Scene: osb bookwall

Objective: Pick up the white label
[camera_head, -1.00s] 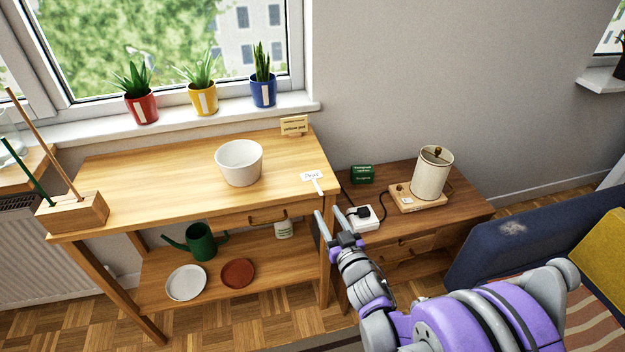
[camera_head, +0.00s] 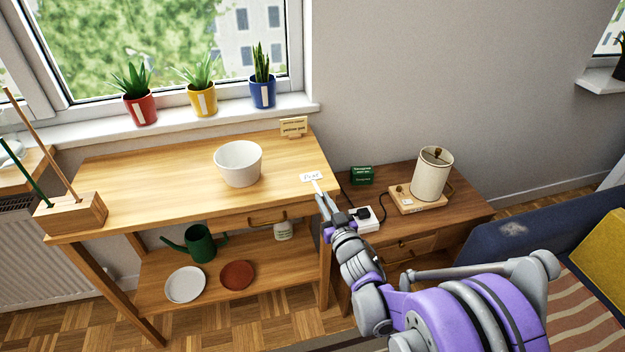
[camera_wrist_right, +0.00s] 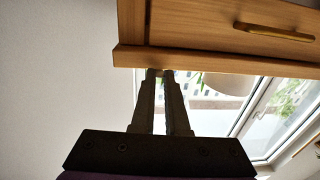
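The white label (camera_head: 312,177), a small sign with dark writing and a thin stem, lies at the right front edge of the wooden table, its stem pointing toward the edge. My right gripper (camera_head: 323,197) is at that edge with its fingertips close together at the stem's end, and appears shut on it. In the right wrist view the fingers (camera_wrist_right: 161,73) are nearly together just under the table edge; the label itself is hidden there. My left gripper is not in view.
A white pot (camera_head: 238,165) stands left of the label on the table (camera_head: 150,180).

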